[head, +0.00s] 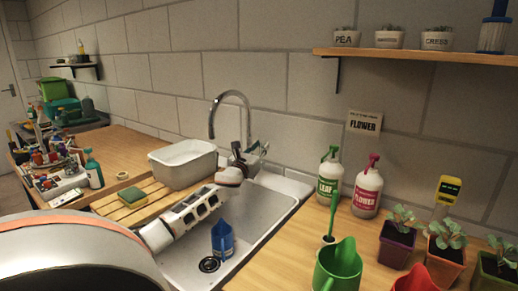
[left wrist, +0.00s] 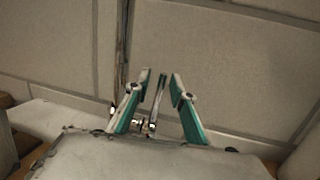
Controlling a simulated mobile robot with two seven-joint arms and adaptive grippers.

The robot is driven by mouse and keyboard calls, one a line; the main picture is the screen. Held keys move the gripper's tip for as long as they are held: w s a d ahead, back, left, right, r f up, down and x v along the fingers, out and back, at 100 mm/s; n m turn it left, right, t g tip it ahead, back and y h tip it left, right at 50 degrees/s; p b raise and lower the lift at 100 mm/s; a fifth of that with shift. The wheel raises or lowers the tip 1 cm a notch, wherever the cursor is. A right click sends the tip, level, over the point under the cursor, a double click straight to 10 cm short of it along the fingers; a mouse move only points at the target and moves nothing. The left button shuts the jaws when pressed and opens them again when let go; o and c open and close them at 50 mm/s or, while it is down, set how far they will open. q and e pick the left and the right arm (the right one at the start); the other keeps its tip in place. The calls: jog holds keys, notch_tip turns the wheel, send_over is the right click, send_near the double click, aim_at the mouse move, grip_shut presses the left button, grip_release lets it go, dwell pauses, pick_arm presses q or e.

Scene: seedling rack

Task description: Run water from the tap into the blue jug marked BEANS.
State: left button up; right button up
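The blue jug (head: 222,243) stands in the sink (head: 262,215) near the drain; I cannot read any marking on it. The chrome tap (head: 247,120) rises behind the sink, its spout arching left, and no water shows from it. My left arm reaches across the sink, and my left gripper (head: 256,150) is at the tap's base. In the left wrist view the left gripper (left wrist: 160,78) has its teal fingers apart, with a thin metal tap part (left wrist: 158,100) between them. Contact is not clear. My right gripper is not in view.
A white basin (head: 183,165) and a sponge (head: 132,197) sit left of the sink. Right of it stand the LEAF bottle (head: 328,175), the FLOWER bottle (head: 367,190), a green jug (head: 338,268), a red jug (head: 416,281) and potted seedlings (head: 445,250).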

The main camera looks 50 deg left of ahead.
pick_arm(q)
jog(key=v, duration=1.2)
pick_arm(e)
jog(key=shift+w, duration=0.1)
pick_arm(q)
jog(key=shift+r, duration=0.1)
